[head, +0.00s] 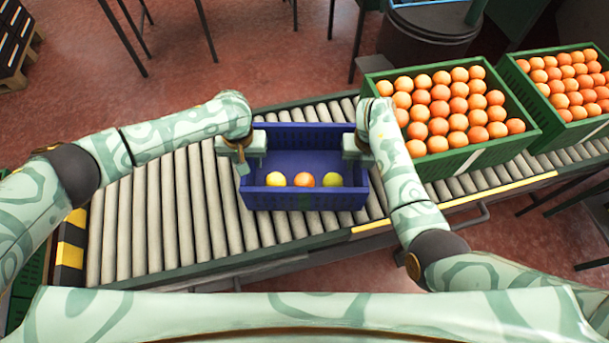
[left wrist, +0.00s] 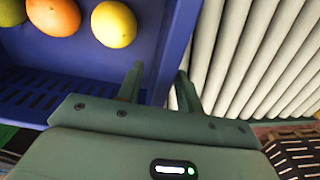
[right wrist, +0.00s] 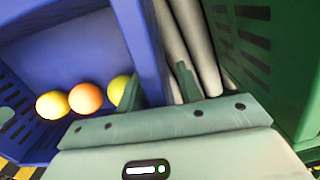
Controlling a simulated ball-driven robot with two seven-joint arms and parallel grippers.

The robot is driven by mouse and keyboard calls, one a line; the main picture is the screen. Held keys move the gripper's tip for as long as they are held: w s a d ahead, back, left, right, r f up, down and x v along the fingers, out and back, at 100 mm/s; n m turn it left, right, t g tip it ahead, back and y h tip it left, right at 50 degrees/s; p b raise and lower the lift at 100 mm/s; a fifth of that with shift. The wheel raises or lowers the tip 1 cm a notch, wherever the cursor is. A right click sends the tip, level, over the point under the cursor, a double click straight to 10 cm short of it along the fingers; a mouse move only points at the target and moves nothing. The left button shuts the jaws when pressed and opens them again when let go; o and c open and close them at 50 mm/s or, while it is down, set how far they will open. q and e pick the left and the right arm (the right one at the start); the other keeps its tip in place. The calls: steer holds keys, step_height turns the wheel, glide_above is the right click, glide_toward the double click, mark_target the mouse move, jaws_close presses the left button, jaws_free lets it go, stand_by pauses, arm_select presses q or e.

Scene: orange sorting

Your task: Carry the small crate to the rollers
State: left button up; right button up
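The small blue crate (head: 305,197) rests on the roller conveyor (head: 190,215), seemingly level. A yellow, an orange and a yellow-green fruit (head: 304,180) lie in it. My left gripper (head: 243,163) is at its left end wall; in the left wrist view its fingers (left wrist: 160,72) straddle the wall (left wrist: 172,50), with a small gap seen beside it. My right gripper (head: 357,151) is at the right end wall; in the right wrist view its fingers (right wrist: 158,85) straddle the wall (right wrist: 140,45), also with a narrow gap. Both look open. The crate's underside is hidden.
Two green crates of oranges (head: 480,155) (head: 590,128) stand on the conveyor to the right, the nearer one close to my right gripper. Bare rollers lie to the left. A dark drum (head: 430,35) stands behind the conveyor.

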arm_select(q)
step_height(320, 180, up, 11)
steer(key=shift+s, duration=0.15)
steer(key=shift+r, duration=0.15)
arm_select(e)
steer(key=shift+r, duration=0.25)
steer(key=r, duration=1.1)
steer(key=shift+s+r, duration=0.25)
arm_select(q)
steer(key=shift+r, duration=0.1)
